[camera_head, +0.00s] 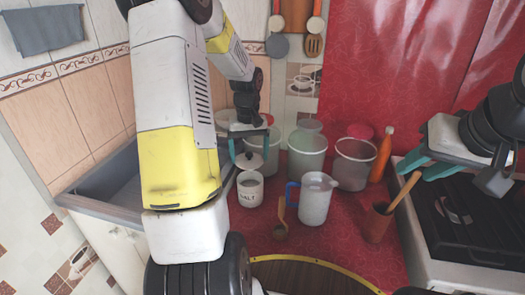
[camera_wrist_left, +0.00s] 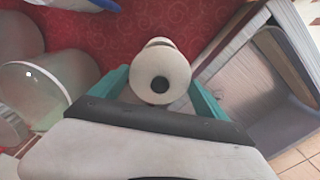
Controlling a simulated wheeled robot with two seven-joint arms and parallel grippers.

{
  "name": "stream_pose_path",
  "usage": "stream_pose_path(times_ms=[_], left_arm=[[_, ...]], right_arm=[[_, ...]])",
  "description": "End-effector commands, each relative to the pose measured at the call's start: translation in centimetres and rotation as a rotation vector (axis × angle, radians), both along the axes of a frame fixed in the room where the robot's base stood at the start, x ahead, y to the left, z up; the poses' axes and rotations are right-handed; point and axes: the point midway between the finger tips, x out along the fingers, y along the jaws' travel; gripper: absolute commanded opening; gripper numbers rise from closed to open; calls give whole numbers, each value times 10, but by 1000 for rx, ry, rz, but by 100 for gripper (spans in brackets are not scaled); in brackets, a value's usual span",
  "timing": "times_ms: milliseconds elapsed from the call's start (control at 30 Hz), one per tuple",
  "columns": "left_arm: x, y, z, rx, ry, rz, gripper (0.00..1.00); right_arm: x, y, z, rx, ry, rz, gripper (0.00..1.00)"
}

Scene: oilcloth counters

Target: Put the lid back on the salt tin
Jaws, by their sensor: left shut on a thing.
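The salt tin (camera_head: 250,191), a small pale pot marked SALT, stands upright on the red counter. My left gripper (camera_head: 249,150) points down with its teal fingers either side of the pale round lid (camera_head: 249,163), which has a dark knob. The lid is just above the tin's mouth in the head view; I cannot tell whether they touch. In the left wrist view the lid (camera_wrist_left: 148,72) sits between the fingers, with a pale rounded form, perhaps the tin, partly hidden behind it. My right gripper (camera_head: 425,168) is at the right over the stove side, fingers apart and empty.
A clear jug (camera_head: 315,203) with a blue handle stands right of the tin, near a wooden spoon (camera_head: 280,231). Clear containers (camera_head: 306,160) stand behind. A brown cup (camera_head: 377,224), orange bottle (camera_head: 382,155) and stove (camera_head: 470,222) are rightward; a grey sink (camera_head: 105,212) is left.

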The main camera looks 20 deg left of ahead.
Motion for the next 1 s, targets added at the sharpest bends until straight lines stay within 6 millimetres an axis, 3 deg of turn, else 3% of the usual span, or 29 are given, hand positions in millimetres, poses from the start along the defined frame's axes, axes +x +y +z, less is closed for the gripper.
stream_pose_path(times_ms=[500,1000], left_arm=[[0,0,-48,-1,2,-1,47],[0,0,-60,0,0,0,47]], right_arm=[[0,0,0,0,0,0,36],[0,0,0,0,0,0,36]])
